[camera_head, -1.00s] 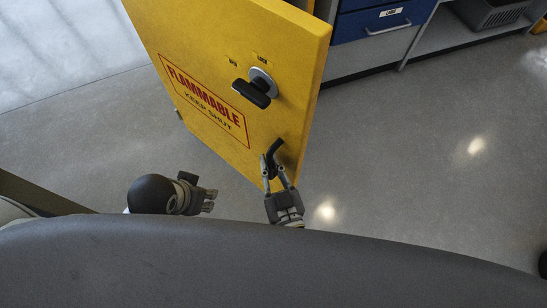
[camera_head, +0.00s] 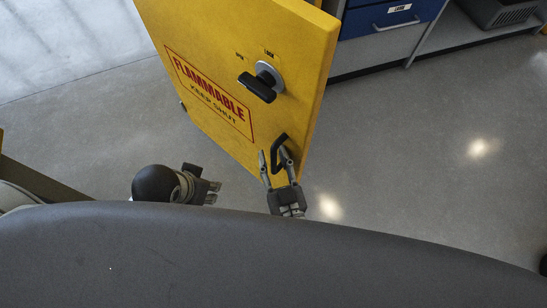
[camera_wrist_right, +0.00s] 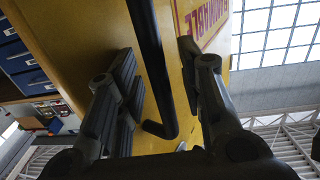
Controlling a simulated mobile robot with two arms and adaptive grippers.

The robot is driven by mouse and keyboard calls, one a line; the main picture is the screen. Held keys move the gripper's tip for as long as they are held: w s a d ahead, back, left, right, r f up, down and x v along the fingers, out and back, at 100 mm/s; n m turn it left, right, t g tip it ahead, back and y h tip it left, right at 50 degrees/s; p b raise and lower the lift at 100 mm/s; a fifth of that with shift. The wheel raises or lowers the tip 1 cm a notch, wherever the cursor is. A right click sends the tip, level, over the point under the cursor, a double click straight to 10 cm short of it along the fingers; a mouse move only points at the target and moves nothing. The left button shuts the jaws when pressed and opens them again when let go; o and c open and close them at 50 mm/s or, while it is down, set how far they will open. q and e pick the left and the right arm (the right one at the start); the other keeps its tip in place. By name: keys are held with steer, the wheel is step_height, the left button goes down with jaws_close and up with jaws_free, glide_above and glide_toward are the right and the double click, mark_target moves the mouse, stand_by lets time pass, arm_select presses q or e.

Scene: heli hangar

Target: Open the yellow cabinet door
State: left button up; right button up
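The yellow cabinet door (camera_head: 215,50) fills the upper middle of the head view, with red FLAMMABLE lettering and a narrow right edge showing. The cabinet's inside is hidden. A black latch knob (camera_head: 260,87) sits on its face. Below it is a black bar handle (camera_head: 279,147). My right gripper (camera_head: 275,164) is at the handle, fingers apart on either side. In the right wrist view the handle (camera_wrist_right: 153,65) passes between the open fingers, with gaps visible. My left gripper (camera_head: 212,190) is left of it, away from the door; its finger opening is unclear.
A blue drawer unit (camera_head: 385,20) and a grey shelf (camera_head: 450,32) with a dark crate (camera_head: 497,12) stand behind at the upper right. Grey floor (camera_head: 420,170) is clear to the right. My dark body covers the bottom of the head view.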

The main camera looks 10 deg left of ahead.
steer(key=v, duration=1.2)
